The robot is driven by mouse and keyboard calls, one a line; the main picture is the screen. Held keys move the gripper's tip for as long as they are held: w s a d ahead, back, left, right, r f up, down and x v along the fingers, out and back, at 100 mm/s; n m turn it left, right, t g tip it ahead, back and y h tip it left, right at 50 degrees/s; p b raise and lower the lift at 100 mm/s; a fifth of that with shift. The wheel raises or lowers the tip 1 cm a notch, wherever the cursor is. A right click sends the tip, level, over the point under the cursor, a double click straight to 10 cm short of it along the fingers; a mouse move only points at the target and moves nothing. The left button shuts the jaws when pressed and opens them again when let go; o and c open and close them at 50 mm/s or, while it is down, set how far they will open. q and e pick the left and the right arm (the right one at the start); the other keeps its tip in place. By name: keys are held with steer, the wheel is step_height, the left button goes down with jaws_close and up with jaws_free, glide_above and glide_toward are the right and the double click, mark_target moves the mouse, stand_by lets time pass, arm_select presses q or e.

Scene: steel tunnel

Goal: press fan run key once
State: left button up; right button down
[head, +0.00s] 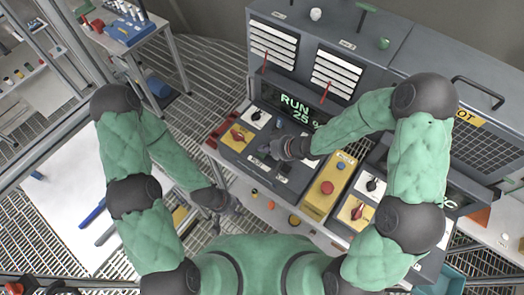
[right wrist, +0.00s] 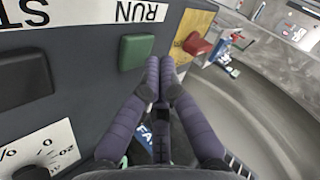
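The fan panel (head: 262,165) is a dark console top below a display (head: 292,108) that reads "RUN 25 %" in green. In the right wrist view a green key (right wrist: 135,51) sits beside an upside-down "RUN" label (right wrist: 137,11). A black key (right wrist: 24,82) sits beside a partly cut-off "ST" label. My right gripper (right wrist: 161,64) is shut and empty, its fingertips together just right of the green key; contact cannot be told. In the head view my right gripper (head: 265,150) is over the panel and hides the keys. My left gripper (head: 236,207) hangs at the console's front edge, too small to read.
A red rotary switch (head: 236,134) on a yellow plate is at the panel's left. A yellow box with a red button (head: 327,188) stands right of the panel. White knob plates (head: 258,115) line the console. A side table with blue trays (head: 128,31) stands at the left.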

mark_target(264, 154)
steer(key=shift+r, duration=0.15)
step_height(264, 154, up, 5)
steer(key=p, duration=0.5)
stand_by(0.3)
stand_by(0.8)
